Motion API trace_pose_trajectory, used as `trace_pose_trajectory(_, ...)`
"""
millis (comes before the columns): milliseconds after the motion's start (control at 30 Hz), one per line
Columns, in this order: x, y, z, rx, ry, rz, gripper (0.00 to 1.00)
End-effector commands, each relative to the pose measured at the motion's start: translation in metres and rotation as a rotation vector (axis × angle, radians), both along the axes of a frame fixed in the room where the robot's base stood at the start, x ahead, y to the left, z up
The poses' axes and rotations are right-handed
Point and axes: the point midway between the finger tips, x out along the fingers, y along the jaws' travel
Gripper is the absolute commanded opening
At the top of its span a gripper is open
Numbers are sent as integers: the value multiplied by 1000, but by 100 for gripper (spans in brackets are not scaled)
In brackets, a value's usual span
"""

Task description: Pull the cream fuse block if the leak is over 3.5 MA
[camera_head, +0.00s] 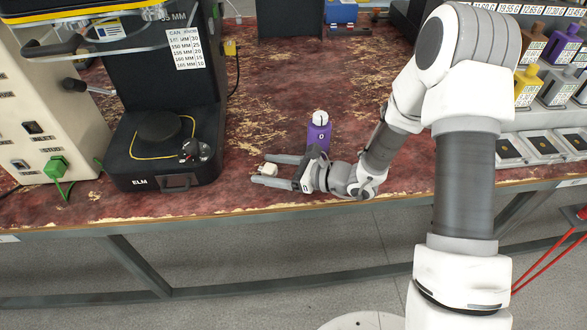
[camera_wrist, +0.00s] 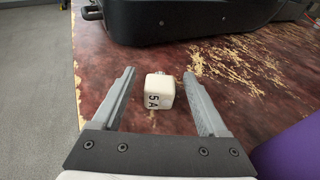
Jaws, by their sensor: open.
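A small cream block (camera_wrist: 157,92) marked "5 A" lies on the worn red bench top, and it also shows in the head view (camera_head: 267,170). My gripper (camera_head: 262,169) is open and low over the bench, pointing left. In the wrist view, my gripper's fingers (camera_wrist: 159,73) stand on either side of the block, with a gap on each side. No leak reading in MA can be read in these frames.
A black machine marked ELM (camera_head: 160,183) stands just beyond the fingertips. A purple bottle-like object (camera_head: 319,135) is close beside my gripper. A cream panel with a green plug (camera_head: 57,166) is at the left.

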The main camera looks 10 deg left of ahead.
Motion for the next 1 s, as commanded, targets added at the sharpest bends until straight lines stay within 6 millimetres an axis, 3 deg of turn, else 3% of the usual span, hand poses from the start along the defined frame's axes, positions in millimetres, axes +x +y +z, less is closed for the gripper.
trace_pose_trajectory(267, -6, -29, 10, 0, 0, -5, 76)
trace_pose_trajectory(700, -33, -127, 36, 0, 0, -5, 76)
trace_pose_trajectory(1000, -43, -161, 43, 0, 0, -1, 76)
